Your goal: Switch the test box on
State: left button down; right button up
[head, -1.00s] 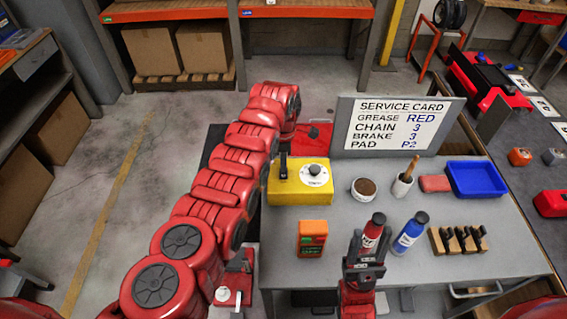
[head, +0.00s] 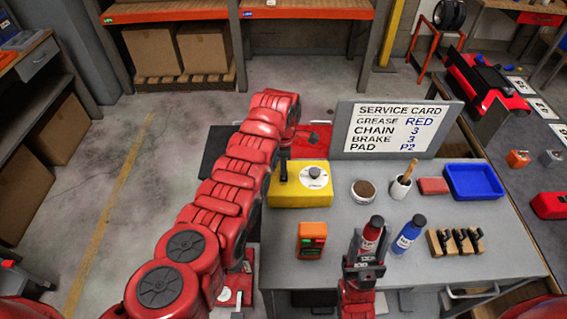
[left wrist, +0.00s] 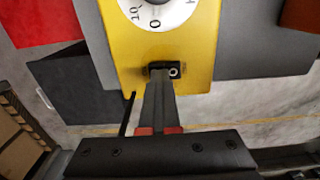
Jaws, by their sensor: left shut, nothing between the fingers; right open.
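The yellow test box (head: 300,195) stands at the back left of the grey table, with a white dial and dark knob (head: 315,174) on top. In the left wrist view, the box (left wrist: 196,55) shows part of the dial and a small black switch (left wrist: 172,71) near its edge. My left gripper (head: 284,170) is shut and empty, pointing down at the switch. Its fingertips (left wrist: 161,80) overlap the switch there; I cannot tell whether they touch it, and they partly hide it. My right gripper (head: 364,258) is open in front of the red bottle (head: 374,229).
An orange device (head: 311,240) with a green patch lies in front of the test box. A blue bottle (head: 409,234), a brown-filled tub (head: 363,189), a cup with a brush (head: 401,187) and a blue tray (head: 475,181) stand rightward. A service card (head: 397,130) stands behind.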

pick_arm(q)
jog(key=shift+s+p, duration=0.4)
jog(key=shift+s, duration=0.05)
jog(key=shift+s+p, duration=0.15)
jog(key=shift+p, duration=0.5)
